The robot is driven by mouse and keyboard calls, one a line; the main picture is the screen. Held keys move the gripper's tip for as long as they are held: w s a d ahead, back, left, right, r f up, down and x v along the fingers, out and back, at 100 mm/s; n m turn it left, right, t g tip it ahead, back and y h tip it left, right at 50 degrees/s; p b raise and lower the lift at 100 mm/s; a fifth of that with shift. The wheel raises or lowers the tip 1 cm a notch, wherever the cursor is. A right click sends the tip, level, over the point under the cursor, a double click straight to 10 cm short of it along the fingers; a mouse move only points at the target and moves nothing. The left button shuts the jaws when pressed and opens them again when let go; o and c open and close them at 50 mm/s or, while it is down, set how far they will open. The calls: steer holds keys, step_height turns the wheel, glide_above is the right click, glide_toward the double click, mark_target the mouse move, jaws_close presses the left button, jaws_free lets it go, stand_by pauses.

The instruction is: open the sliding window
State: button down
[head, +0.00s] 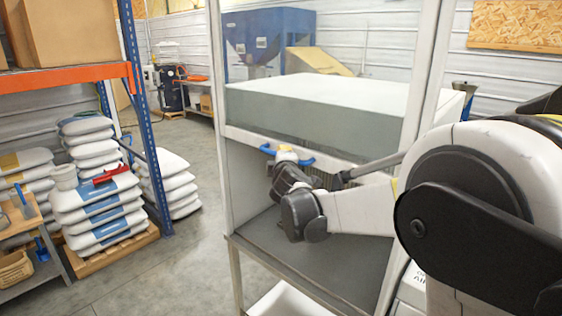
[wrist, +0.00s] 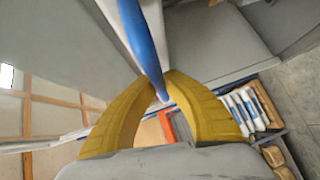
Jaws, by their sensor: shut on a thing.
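The sliding window is a clear pane (head: 310,112) in a white-framed cabinet. Its bottom rail (head: 240,135) hangs well above the grey work surface, with an open gap below. A blue bar handle (head: 306,162) runs along the front of that rail. My gripper (head: 285,152) is at the middle of the handle, its fingers partly hidden by its own body. In the wrist view, the yellow fingers of my gripper (wrist: 167,82) are closed around the blue handle (wrist: 143,38). The white rail (wrist: 112,14) runs beside it.
The grey work surface (head: 270,243) below the window is bare near its front. Stacked sacks (head: 97,205) and an orange-and-blue rack (head: 65,77) stand to the left, past clear floor (head: 185,262). A blue hopper (head: 265,35) stands behind the cabinet.

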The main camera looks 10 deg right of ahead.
steer(key=shift+r, duration=0.1)
steer(key=c, duration=1.4)
jaws_free()
steer(key=shift+w, duration=0.1)
steer(key=s, duration=0.4)
steer(key=s+a+r, duration=0.1)
steer(key=s, duration=0.6)
steer(key=shift+s+a+r, duration=0.25)
steer(key=shift+s+a, duration=0.05)
steer(key=shift+s, duration=0.1)
